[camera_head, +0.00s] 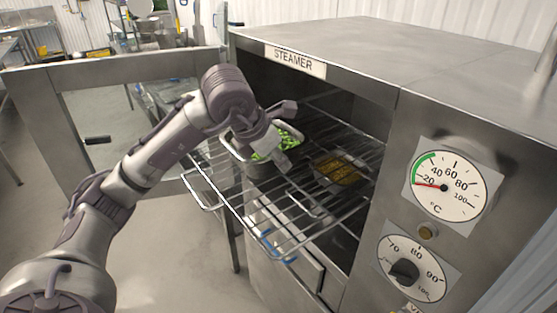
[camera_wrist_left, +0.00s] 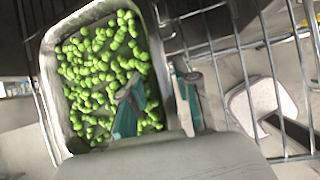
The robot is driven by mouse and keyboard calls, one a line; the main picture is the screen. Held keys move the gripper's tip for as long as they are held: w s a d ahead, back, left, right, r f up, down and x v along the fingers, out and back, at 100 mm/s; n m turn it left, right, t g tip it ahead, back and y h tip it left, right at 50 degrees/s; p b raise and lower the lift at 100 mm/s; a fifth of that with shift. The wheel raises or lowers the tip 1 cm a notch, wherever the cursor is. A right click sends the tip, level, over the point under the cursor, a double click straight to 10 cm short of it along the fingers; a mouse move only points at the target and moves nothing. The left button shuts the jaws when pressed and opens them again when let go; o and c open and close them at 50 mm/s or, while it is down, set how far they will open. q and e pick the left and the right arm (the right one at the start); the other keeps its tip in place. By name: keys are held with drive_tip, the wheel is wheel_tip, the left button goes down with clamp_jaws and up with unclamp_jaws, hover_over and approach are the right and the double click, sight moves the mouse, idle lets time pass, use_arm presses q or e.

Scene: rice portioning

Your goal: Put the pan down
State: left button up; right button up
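A metal pan (camera_head: 262,172) of green pea-like pieces is at the wire rack (camera_head: 222,203) in the steamer's open mouth. In the left wrist view the pan (camera_wrist_left: 51,95) fills the left side and looks roughly level. My left gripper (camera_head: 277,147) is over its near right side. In the wrist view the gripper's teal-padded fingers (camera_wrist_left: 160,105) straddle the pan's right wall, one inside and one outside. A gap with green pieces shows between the inner finger and the wall, so the fingers look open. Contact under the pan is hidden. My right gripper is not in view.
A second pan (camera_head: 338,168) with brown contents sits on the rack to the right. The steamer (camera_head: 425,125) encloses the rack, its door (camera_head: 40,130) swung open left. Floor in front is clear.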

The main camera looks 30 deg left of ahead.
use_arm(q)
drive_tip(key=b+v, duration=0.1)
drive_tip(key=v, duration=1)
drive_tip(key=shift+r, duration=0.15)
